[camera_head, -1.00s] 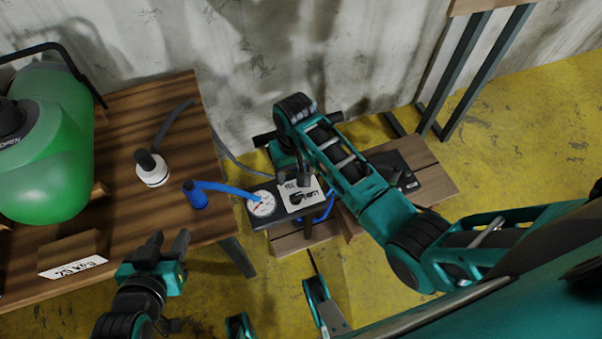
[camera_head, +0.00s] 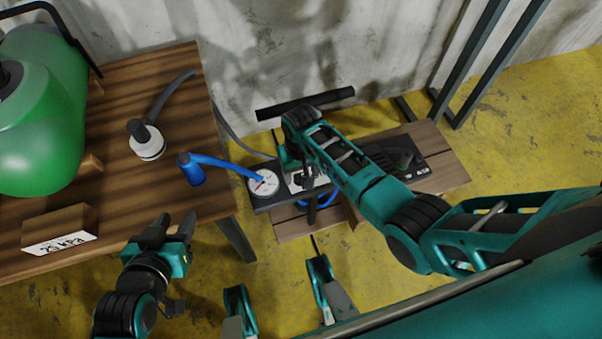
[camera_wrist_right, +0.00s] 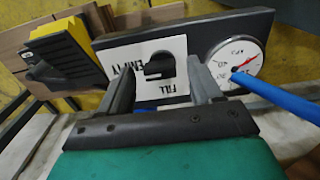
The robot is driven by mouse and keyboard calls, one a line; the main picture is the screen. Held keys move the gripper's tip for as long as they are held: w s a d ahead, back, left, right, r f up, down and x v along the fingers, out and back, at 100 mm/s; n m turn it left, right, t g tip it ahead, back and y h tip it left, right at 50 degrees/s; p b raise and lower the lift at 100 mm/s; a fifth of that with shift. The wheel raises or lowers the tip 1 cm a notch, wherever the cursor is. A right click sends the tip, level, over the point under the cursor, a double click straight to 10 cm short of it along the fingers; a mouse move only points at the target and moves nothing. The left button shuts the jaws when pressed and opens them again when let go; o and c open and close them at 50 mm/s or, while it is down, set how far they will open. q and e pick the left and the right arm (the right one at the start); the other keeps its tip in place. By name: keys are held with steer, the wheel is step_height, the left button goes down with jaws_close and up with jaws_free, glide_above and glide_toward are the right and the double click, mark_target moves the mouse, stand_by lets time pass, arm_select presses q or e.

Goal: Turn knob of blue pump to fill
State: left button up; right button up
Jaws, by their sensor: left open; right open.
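The pump (camera_head: 263,203) with the blue hose sits on a low wooden stand; its round white gauge (camera_head: 264,183) has a red needle. In the right wrist view its white panel (camera_wrist_right: 173,47) reads EMPTY and FILL around a black knob (camera_wrist_right: 158,66). My right gripper (camera_wrist_right: 160,72) is open over the panel, with the knob showing between its fingertips; contact cannot be told. In the head view my right arm hides most of the panel and knob. My left gripper (camera_head: 168,230) is open and empty near the table's front edge.
A wooden table (camera_head: 110,120) at the left holds a green tank (camera_head: 40,120), a white-based hose fitting (camera_head: 147,142), a blue fitting (camera_head: 193,172) and a labelled wooden block (camera_head: 60,230). A black and yellow device (camera_wrist_right: 62,55) lies beside the pump. The wall is close behind.

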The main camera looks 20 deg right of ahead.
steer(key=shift+f, duration=0.1)
steer(key=shift+c, duration=0.2)
steer(key=c, duration=1)
